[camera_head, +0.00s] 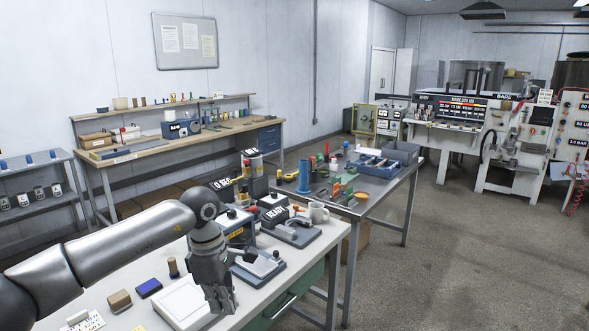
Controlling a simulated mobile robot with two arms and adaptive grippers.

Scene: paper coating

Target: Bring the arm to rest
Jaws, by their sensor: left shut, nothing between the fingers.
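My left arm (110,250) comes in from the lower left over the near white table (318,240). Its gripper (222,306) points down above the front part of that table, beside a white flat-topped device (184,303). The fingers are shut with nothing seen between them. The gripper hides part of the device and the table edge. I cannot tell whether the fingertips touch anything. My right gripper is not in view.
A blue block (149,288) and a brown block (119,301) lie left. A cluttered grey table (375,190) stands beyond. The floor at right (470,260) is clear.

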